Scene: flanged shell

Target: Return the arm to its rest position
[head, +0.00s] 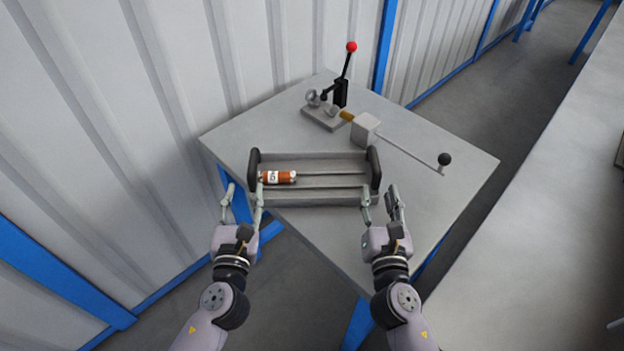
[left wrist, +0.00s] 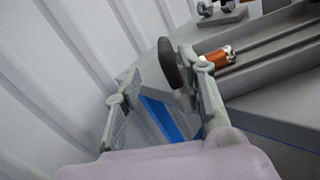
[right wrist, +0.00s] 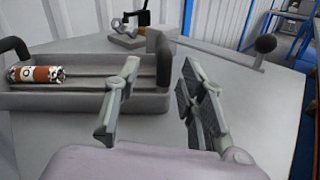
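My left gripper (head: 241,207) is open and empty at the front left of the grey tray (head: 330,168). In the left wrist view its fingers (left wrist: 160,100) stand wide apart, the right one close to the tray's dark end handle. My right gripper (head: 381,205) is open and empty at the tray's front right corner. An orange-brown cylinder (head: 278,177) with a white label lies in the left end of the tray, apart from both grippers.
The tray rests on a grey table (head: 450,170). Behind it stands a fixture with an upright red-knobbed lever (head: 351,47) and a long rod with a black knob (head: 444,159). A corrugated wall (head: 110,120) rises at left and back.

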